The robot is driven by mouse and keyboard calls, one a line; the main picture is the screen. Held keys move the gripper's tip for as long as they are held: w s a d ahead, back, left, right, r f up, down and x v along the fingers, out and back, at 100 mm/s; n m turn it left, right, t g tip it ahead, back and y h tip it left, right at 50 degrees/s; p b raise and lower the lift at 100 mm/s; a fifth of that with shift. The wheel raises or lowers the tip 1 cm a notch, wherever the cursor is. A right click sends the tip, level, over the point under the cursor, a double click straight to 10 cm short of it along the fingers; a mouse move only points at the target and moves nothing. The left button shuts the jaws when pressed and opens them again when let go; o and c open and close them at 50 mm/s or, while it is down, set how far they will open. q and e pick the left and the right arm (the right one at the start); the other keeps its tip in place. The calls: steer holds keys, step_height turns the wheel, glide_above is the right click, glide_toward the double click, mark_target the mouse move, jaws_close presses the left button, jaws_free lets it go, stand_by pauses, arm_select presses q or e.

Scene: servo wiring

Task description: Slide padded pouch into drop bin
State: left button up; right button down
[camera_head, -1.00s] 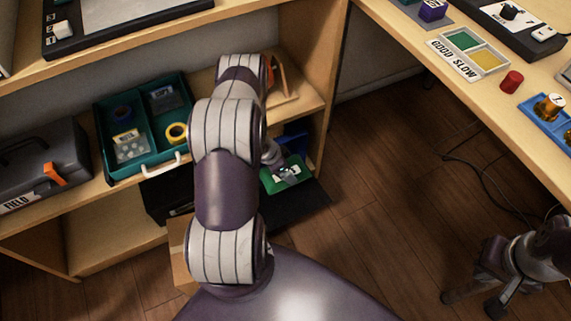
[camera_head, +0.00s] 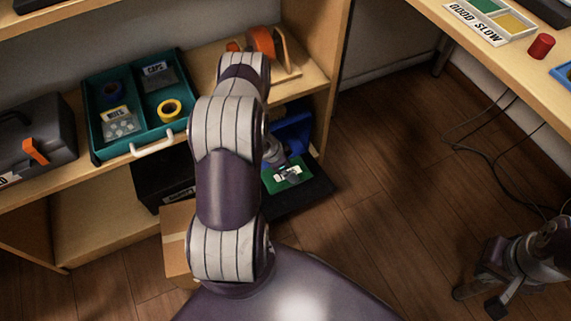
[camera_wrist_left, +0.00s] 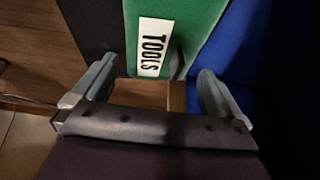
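A green item with a white TOOLS label (camera_wrist_left: 175,30) lies at the lower shelf; it looks like the padded pouch, though its padding does not show. It also appears in the head view (camera_head: 281,183), partly hidden by my arm. My left gripper (camera_wrist_left: 155,82) is open, its fingers apart on either side of the item's near end, not closed on it. A blue bin-like thing (camera_head: 295,128) stands just behind the item; its blue wall fills the right of the wrist view (camera_wrist_left: 270,70). I cannot tell whether it is the drop bin. My right gripper (camera_head: 480,300) hangs low at right, empty.
A teal tray (camera_head: 98,135) with tape rolls and a grey toolbox (camera_head: 40,140) stand on the upper shelf. Below are a black box (camera_head: 150,180) and a cardboard box (camera_head: 175,245). The workbench (camera_head: 470,45) is at upper right. Open floor lies between.

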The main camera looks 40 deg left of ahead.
arm_select(q)
steer(key=p+v, duration=0.8)
steer(key=v, duration=0.4)
steer(key=shift+r, duration=0.3)
steer(key=shift+s+a, duration=0.1)
steer(key=shift+a, duration=0.05)
